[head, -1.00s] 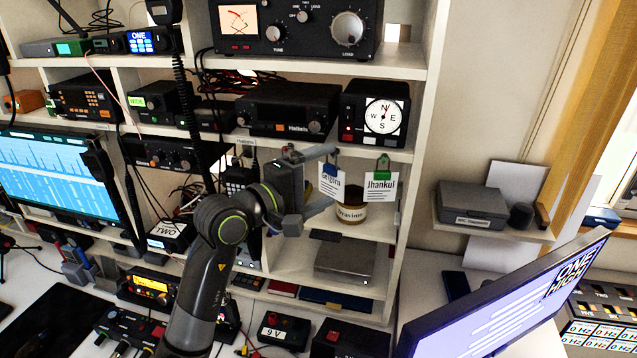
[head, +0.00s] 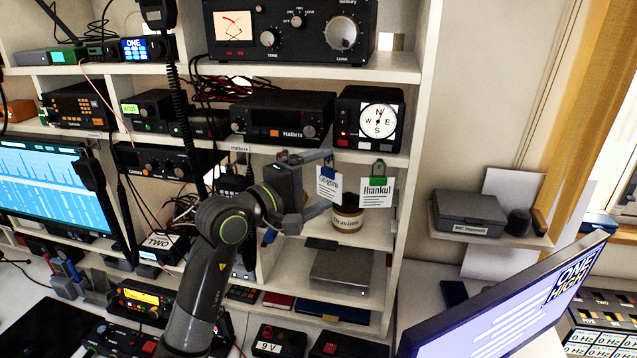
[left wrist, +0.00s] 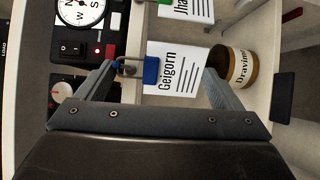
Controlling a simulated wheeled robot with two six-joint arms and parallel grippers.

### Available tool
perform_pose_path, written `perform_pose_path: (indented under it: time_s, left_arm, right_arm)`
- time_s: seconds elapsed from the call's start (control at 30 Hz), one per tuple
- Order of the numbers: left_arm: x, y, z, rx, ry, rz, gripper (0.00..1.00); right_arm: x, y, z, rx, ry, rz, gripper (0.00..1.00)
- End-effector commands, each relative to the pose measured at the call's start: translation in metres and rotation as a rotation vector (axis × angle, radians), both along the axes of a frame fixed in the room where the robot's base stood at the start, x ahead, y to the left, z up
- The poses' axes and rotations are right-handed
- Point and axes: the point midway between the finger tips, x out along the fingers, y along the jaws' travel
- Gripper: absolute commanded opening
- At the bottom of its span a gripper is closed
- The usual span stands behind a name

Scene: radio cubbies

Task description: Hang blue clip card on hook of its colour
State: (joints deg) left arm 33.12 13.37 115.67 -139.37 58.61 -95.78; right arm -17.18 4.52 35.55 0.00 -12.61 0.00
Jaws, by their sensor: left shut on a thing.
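The blue clip card (head: 329,187), a white card lettered "Geigorn" with a blue clip at its top, is just below the shelf's front edge. My left gripper (head: 328,180) is shut on it, one finger by the clip end and the other by the card's lower end. In the left wrist view the blue clip (left wrist: 151,70) lies between the fingers (left wrist: 160,72), with a metal wire loop by the left fingertip. Whether the loop is on a hook cannot be told. My right gripper is not in view.
A white card "Jhankul" with a green clip (head: 377,190) hangs just to the right. A jar (head: 347,218) stands behind the cards. A compass box (head: 370,118) sits on the shelf above. A shelf upright (head: 413,180) is to the right.

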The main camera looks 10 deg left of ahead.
Motion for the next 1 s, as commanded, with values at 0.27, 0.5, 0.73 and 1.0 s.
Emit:
perform_pose_path:
  time_s: [0.27, 0.5, 0.73, 1.0]
  left_arm:
    - [0.001, 0.002, -0.011, 0.008, 0.025, 0.004, 0.67]
    - [0.002, 0.002, -0.01, 0.008, 0.023, 0.004, 1.0]
    - [-0.001, 0.003, -0.008, 0.006, 0.018, 0.003, 1.0]
    - [-0.03, 0.024, -0.007, 0.011, 0.01, 0.005, 1.0]
  right_arm:
    - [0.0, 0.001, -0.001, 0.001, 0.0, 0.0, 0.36]
    - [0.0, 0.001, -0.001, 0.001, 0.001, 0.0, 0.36]
    - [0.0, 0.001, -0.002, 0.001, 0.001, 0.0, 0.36]
    - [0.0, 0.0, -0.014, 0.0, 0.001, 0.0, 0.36]
